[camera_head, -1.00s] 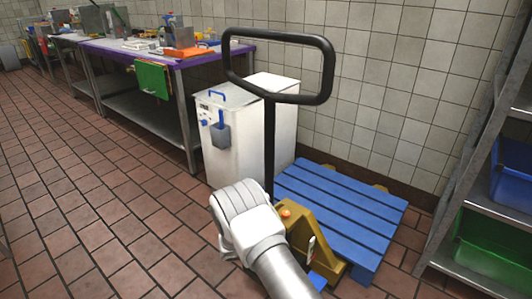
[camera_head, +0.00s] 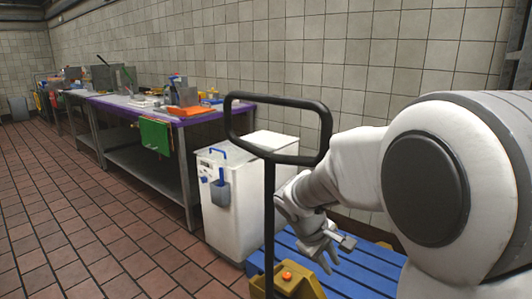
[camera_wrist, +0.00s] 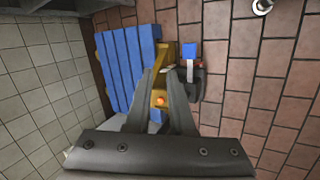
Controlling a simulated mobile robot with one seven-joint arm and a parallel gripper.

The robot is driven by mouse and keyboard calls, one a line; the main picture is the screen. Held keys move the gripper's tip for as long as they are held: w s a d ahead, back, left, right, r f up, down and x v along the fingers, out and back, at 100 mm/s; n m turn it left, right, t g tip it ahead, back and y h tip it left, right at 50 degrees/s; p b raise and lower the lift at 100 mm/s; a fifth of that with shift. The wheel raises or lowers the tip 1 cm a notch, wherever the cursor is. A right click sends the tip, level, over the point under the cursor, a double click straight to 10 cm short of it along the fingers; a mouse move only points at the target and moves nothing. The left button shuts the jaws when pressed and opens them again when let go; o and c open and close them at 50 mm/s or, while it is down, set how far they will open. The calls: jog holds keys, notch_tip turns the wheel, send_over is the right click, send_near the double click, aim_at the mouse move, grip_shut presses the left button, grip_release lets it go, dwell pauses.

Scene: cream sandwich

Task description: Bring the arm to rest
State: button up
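My white arm is folded in at the right of the head view. My gripper (camera_head: 337,254) hangs from it, pointing down over the blue pallet, behind the pallet jack's handle as seen from the head. In the wrist view my gripper (camera_wrist: 163,72) shows two dark fingers with a gap between them. It is open, and nothing is held. Through the gap I see the yellow pallet jack (camera_wrist: 160,98) and its orange button below.
The black handle (camera_head: 326,130) of the pallet jack stands up close to my arm. The blue pallet (camera_head: 350,277) lies beneath. A purple-edged worktable (camera_head: 180,116) runs along the wall. The tiled floor at left is clear.

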jog(key=s+r+m+t+y, duration=0.15)
jog(key=s+r+m, duration=0.3)
jog(key=s, duration=0.65)
jog(key=s+r+m+t+y, duration=0.1)
jog(key=s+r+m+y, duration=0.3)
jog(key=s, duration=0.6)
notch_tip(320, 180, up, 26)
jog(key=p, duration=2.5)
jog(key=shift+s+a+n+h, duration=0.2)
jog(key=shift+s+n+h, duration=0.15)
jog(key=shift+n, duration=0.1)
